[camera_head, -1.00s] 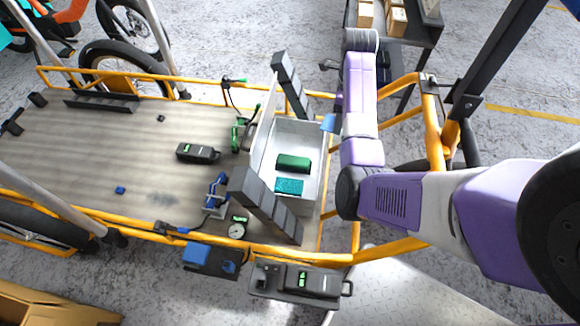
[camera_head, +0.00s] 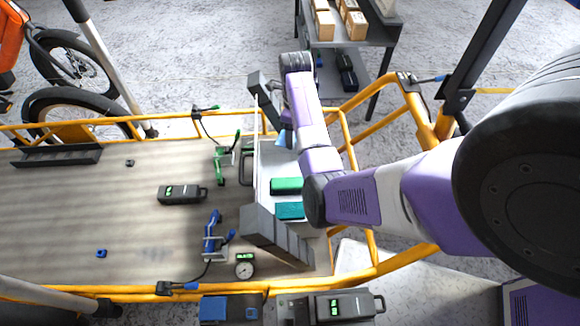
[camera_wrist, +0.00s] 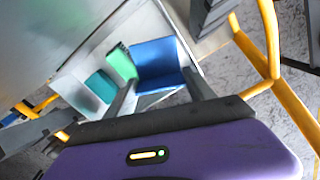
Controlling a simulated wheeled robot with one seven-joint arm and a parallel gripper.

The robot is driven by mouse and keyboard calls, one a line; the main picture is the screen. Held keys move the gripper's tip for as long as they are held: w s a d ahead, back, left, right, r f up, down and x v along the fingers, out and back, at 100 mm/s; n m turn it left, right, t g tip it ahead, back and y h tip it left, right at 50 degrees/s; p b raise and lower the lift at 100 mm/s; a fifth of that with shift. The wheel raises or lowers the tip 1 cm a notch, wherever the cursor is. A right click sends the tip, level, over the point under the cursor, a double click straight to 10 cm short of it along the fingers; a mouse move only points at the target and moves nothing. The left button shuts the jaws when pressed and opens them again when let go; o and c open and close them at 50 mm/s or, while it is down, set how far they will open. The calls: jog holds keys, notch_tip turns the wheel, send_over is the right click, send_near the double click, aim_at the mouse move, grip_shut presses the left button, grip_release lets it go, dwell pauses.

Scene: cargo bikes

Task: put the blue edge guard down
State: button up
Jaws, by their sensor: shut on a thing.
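The blue edge guard (camera_wrist: 158,62) is between the two fingers of my gripper (camera_wrist: 160,88) in the wrist view. In the head view a small part of the blue guard (camera_head: 283,139) shows beside my arm, over the far end of the white open box (camera_head: 262,160). My gripper is shut on the guard; my arm hides much of it in the head view. I cannot tell whether the guard touches the box. In the box lie a green block (camera_head: 287,186) and a teal piece (camera_head: 290,210), apart from the guard.
Dark stepped blocks (camera_head: 275,237) stand at the box's near end. On the cargo deck (camera_head: 70,215) are a blue clamp (camera_head: 211,236), a green clamp (camera_head: 220,165), a black battery (camera_head: 181,194) and a round gauge (camera_head: 244,267). Yellow rails (camera_head: 120,293) edge the deck. Its left middle is mostly clear.

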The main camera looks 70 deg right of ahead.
notch_tip(320, 180, down, 14)
jog(key=b, duration=0.4)
jog(key=shift+f+b, duration=0.15)
jog(key=shift+b, duration=0.25)
jog(key=o, duration=1.2)
jog(key=shift+f, duration=0.15)
notch_tip(320, 180, up, 12)
jog(key=p, duration=0.4)
jog(key=shift+r, duration=0.2)
